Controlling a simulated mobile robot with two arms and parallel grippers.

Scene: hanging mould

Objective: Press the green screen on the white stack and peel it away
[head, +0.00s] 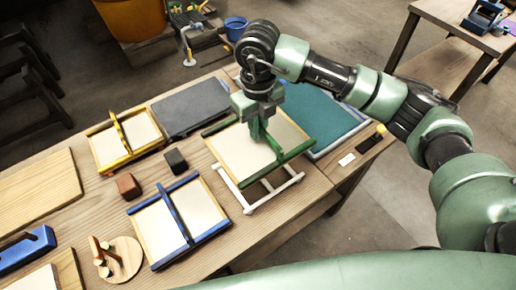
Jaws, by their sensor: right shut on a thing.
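The green screen (295,152) has green bars at its near and far ends and a green crossbar over a cream panel. My right gripper (259,132) comes down from above and is shut on the green screen at its crossbar, whose middle it partly hides. The screen lies over the white stack (247,207), whose white rails and feet show below its near edge. Whether the screen is touching the stack or slightly raised I cannot tell. My left gripper is out of view.
A blue-barred screen (180,222) lies to the left, with a yellow-handled one (124,138) behind it. A grey board (191,107) and a teal tray (315,117) lie at the back. Brown (128,186) and black (176,161) blocks sit on the wooden table (100,207).

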